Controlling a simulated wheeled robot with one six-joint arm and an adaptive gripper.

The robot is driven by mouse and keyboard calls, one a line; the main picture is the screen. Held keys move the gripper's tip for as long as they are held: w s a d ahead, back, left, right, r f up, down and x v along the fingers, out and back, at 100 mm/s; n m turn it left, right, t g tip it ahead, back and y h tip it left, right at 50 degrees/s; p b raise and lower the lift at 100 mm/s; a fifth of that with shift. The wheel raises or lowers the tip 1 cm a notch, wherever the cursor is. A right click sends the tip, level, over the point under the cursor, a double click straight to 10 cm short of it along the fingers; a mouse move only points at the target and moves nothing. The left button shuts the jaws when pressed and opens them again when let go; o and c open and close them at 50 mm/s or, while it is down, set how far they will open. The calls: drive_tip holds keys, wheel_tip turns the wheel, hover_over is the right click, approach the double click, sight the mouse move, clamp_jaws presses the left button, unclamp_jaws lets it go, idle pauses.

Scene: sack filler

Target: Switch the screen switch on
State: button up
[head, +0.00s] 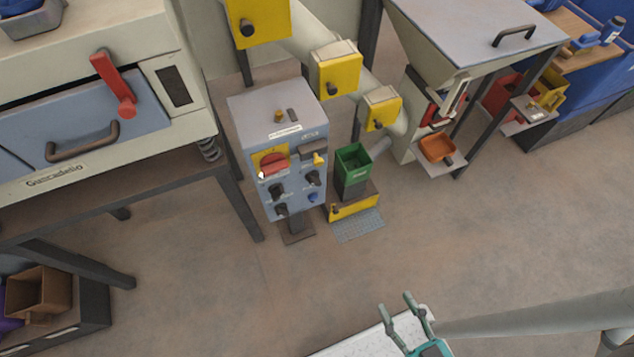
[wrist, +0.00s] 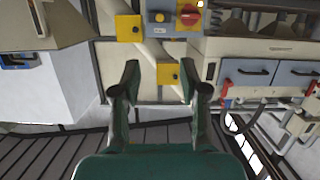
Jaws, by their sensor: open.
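A grey control box (head: 285,150) stands on a post in the middle of the head view. Its front carries a large red rotary switch (head: 274,163) on a yellow plate, several black knobs (head: 279,191), a blue button (head: 313,197) and a yellow part (head: 319,159). The labels are too small to read, so I cannot tell which one is the screen switch. My gripper (head: 396,302) is open and empty at the lower right, well apart from the box. In the wrist view its fingers (wrist: 160,78) are spread, with the red switch (wrist: 189,15) at the top edge.
A bench machine with a red lever (head: 115,86) stands left of the box. A green bin (head: 353,160) on a yellow-fronted base stands right of it. A pipe with yellow boxes (head: 339,68) runs behind to a hopper (head: 470,35). The floor (head: 250,290) in front is clear.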

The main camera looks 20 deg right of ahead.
drive_tip(key=w+f+n, duration=0.2)
drive_tip(key=w+f, duration=0.4)
drive_tip(key=f, duration=0.2)
drive_tip(key=n+t, duration=0.3)
drive_tip(key=n, duration=0.2)
approach(315, 184)
drive_tip(key=w, duration=1)
drive_tip(key=shift+f, duration=0.15)
clamp_jaws()
